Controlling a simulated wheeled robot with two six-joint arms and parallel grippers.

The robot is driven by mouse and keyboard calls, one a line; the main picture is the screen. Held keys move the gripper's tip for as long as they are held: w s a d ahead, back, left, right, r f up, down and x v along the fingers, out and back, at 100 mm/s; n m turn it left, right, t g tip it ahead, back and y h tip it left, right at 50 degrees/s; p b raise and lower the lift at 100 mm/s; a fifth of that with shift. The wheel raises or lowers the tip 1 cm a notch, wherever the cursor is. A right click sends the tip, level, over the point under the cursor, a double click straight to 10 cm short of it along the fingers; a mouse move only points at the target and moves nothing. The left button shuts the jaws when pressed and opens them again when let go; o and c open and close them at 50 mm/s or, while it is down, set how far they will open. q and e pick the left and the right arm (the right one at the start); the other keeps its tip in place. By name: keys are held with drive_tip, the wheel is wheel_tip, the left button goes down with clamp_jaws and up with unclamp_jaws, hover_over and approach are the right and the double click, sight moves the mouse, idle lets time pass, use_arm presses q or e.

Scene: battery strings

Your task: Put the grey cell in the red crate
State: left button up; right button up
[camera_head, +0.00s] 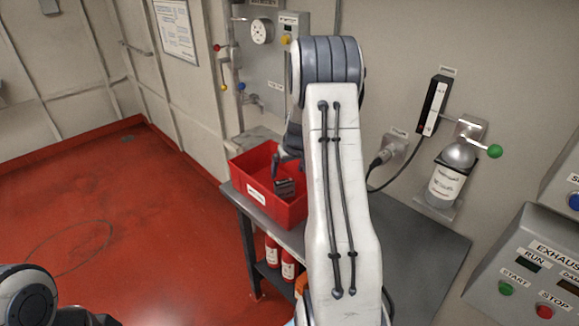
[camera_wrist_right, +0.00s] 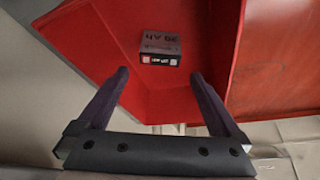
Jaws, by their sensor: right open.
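The grey cell (camera_wrist_right: 160,48) is a small dark grey block with a red and white label on one face. In the wrist view it is inside the red crate (camera_wrist_right: 110,38), apparently on its floor. The cell also shows inside the crate (camera_head: 249,162) in the head view (camera_head: 285,189). My right gripper (camera_wrist_right: 160,75) is open, its two fingers spread with nothing between them. It reaches over the crate, with the cell beyond its fingertips. My right forearm hides the crate's right end in the head view. My left gripper is out of view.
The crate stands on a dark grey bench (camera_head: 430,240) against the wall. Red bottles (camera_head: 288,265) stand on the shelf below. A wall-mounted canister (camera_head: 447,185) and a control panel (camera_head: 535,265) are to the right. Open red floor (camera_head: 130,220) lies left.

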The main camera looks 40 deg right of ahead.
drive_tip(key=s+a+r+n+g+y, duration=0.1)
drive_tip(key=s+a+r+n, duration=0.15)
drive_tip(key=a, duration=0.75)
drive_tip(key=s+a+r+n+y, duration=0.1)
drive_tip(key=s+a+r, duration=0.15)
drive_tip(key=a, duration=0.75)
drive_tip(key=s+a+r+n+g+y, duration=0.15)
drive_tip(key=a+r, duration=0.25)
drive_tip(key=a, duration=0.7)
drive_tip(key=s+a+n+g, duration=0.1)
drive_tip(key=s+a+n, duration=0.2)
drive_tip(key=s, duration=0.9)
drive_tip(key=s+a+n+g+h, duration=0.1)
drive_tip(key=s+a+n, duration=0.1)
drive_tip(key=s+a, duration=0.6)
drive_tip(key=s, duration=0.4)
drive_tip(key=shift+a+r+n, duration=0.2)
drive_tip(key=shift+a+n, duration=0.05)
drive_tip(key=shift+n, duration=0.15)
